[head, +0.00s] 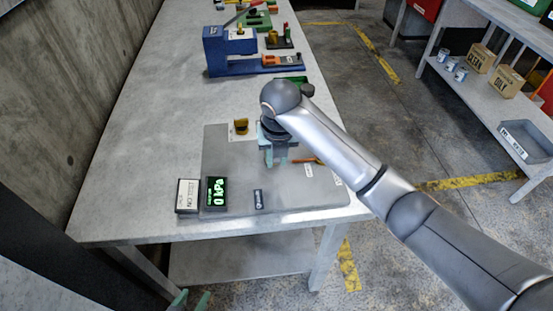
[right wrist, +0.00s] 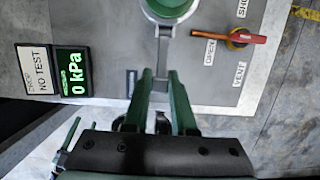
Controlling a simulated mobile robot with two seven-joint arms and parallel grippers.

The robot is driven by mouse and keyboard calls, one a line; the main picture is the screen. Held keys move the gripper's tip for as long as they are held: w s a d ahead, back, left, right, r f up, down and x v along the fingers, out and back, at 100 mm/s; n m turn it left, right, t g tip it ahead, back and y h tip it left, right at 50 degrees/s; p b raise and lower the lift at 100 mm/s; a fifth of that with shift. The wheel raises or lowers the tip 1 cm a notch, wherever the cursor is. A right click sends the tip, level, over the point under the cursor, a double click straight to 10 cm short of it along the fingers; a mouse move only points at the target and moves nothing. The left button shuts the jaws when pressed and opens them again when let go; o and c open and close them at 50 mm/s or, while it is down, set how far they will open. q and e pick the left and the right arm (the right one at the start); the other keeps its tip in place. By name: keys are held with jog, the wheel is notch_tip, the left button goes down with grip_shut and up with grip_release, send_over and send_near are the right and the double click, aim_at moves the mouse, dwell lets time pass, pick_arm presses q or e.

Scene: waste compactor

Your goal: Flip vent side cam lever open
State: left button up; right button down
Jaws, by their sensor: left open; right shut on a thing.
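In the right wrist view, a green round coupling (right wrist: 172,8) is cut off by the top edge. A grey lever-like bar (right wrist: 164,48) runs from it down between the fingers of my right gripper (right wrist: 161,82). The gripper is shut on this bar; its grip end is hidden. I cannot tell whether this is the vent side lever. In the head view my right gripper (head: 277,155) hangs over the grey plate (head: 232,150), and its wrist hides most of the coupling. My left gripper (head: 192,301) is open and empty below the table's front edge.
An orange-red vent handle (right wrist: 242,38) sits beside OPEN and VENT labels. A 0 kPa display (head: 215,191) and a NO TEST sign (head: 187,195) stand at the front left. A blue fixture (head: 217,52) stands further back.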

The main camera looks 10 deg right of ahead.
jog(key=shift+r, duration=0.1)
dwell(0.4)
jog(key=c, duration=0.7)
grip_release()
jog(key=v, duration=1.2)
jog(key=shift+w+r, duration=0.2)
jog(key=shift+r, duration=0.05)
